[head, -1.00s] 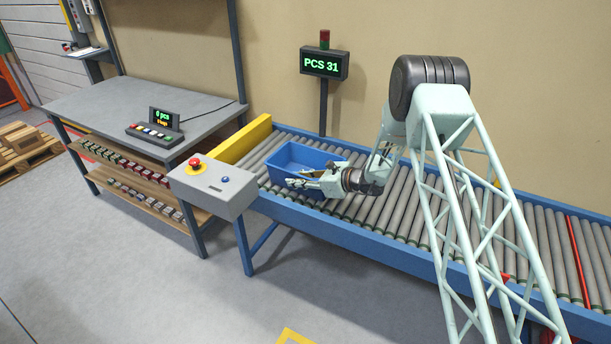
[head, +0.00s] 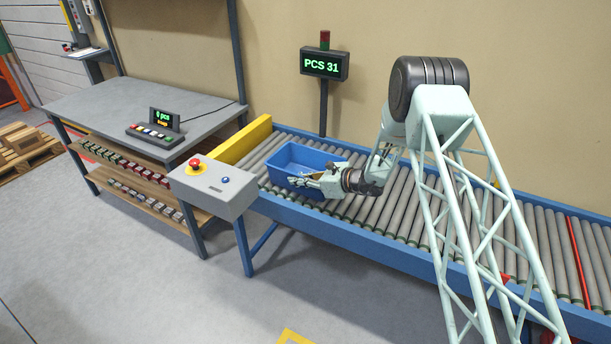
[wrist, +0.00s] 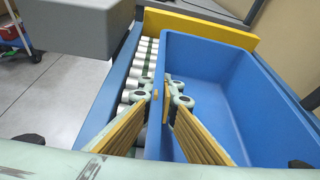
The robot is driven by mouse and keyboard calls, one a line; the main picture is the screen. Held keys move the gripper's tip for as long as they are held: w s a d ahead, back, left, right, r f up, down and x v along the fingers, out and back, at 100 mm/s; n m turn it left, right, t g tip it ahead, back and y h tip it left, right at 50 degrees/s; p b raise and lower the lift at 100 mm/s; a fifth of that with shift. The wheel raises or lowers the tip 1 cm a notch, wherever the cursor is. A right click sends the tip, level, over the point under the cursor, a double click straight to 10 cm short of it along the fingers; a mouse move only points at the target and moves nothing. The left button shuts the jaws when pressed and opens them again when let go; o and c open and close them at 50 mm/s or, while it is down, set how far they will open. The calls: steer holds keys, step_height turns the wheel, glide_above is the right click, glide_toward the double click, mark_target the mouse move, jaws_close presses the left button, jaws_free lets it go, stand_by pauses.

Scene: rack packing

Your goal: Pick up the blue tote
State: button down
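The blue tote (head: 288,158) stands upright on the roller conveyor (head: 365,212), against the yellow end stop. It looks empty where its inside shows in the wrist view (wrist: 210,70). My gripper (head: 296,180) is at the tote's near long wall in the head view. In the wrist view my gripper (wrist: 161,95) has one yellow-padded finger outside the wall and the other inside. The tips meet the wall from both sides with hardly any gap, so the gripper looks shut on it. The lower wall is hidden by the fingers.
The yellow end stop (head: 240,139) borders the tote. A grey control box (head: 213,188) with a red button stands close by at the conveyor's near left end. The rollers to the right are clear.

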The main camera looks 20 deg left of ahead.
mark_target(295, 174)
steer(key=shift+r, duration=0.15)
steer(key=shift+r+p, duration=0.35)
steer(key=shift+r, duration=1.15)
steer(key=shift+s+d+r, duration=0.1)
steer(key=shift+d+r, duration=0.05)
steer(key=shift+r, duration=0.05)
steer(key=s+d+r+p, duration=0.1)
steer(key=s+d, duration=0.8)
steer(key=d, duration=0.3)
steer(key=shift+d+r, duration=0.2)
steer(key=shift+d, duration=0.2)
